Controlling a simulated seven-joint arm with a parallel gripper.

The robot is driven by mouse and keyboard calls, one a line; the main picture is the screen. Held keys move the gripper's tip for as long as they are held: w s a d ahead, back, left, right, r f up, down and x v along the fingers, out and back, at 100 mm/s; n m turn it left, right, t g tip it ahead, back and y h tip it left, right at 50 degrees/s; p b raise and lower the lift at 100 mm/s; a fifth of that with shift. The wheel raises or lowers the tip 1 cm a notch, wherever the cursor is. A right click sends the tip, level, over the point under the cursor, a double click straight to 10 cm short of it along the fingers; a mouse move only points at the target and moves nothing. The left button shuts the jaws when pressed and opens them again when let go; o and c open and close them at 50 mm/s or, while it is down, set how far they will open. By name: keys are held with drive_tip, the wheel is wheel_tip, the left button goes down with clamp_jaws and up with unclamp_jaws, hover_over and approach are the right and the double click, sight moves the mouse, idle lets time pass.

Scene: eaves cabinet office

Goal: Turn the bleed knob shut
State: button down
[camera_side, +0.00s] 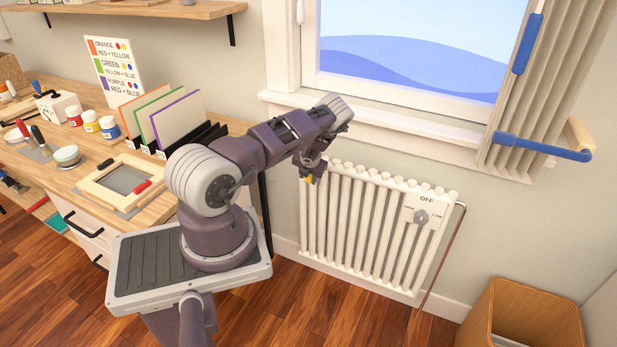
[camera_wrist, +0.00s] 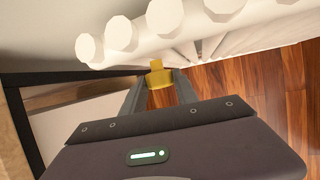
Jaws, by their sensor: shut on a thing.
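The brass-yellow bleed knob (camera_wrist: 156,66) sits at the left end of the white radiator (camera_side: 345,215). In the wrist view it is between my fingertips, just below the radiator's rounded column tops. My gripper (camera_wrist: 160,86) is shut on it; its fingers show on both sides. In the side view my gripper (camera_side: 311,172) reaches down at the radiator's upper left corner, and only a small yellow bit shows below it. The knob's turn angle cannot be told. A separate grey dial (camera_side: 421,216) on a plate marked OFF and LOW is on the radiator's right front.
The window sill (camera_side: 390,125) runs just above the radiator, behind my arm. A wooden desk (camera_side: 90,195) with cards, paint jars and a framed screen stands at left. A wicker bin (camera_side: 520,315) is at lower right. Floor before the radiator is clear.

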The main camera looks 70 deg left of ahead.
drive_tip(key=shift+w, duration=0.1)
drive_tip(key=g+y, duration=0.2)
drive_tip(key=m+g+y, duration=0.1)
drive_tip(key=shift+w+d+f, duration=0.1)
drive_tip(key=shift+w+d, duration=0.1)
drive_tip(key=shift+w, duration=0.05)
drive_tip(key=shift+w+d+f+m+g+y, duration=0.15)
drive_tip(key=shift+m+g+y, duration=0.1)
drive_tip(key=shift+g+y, duration=0.55)
drive_tip(key=shift+s+f+m+g+y, duration=0.1)
drive_tip(key=shift+m+g+y, duration=0.3)
drive_tip(key=shift+y, duration=0.7)
drive_tip(key=c, duration=0.9)
unclamp_jaws()
drive_tip(key=shift+c, duration=0.2)
drive_tip(key=v, duration=0.7)
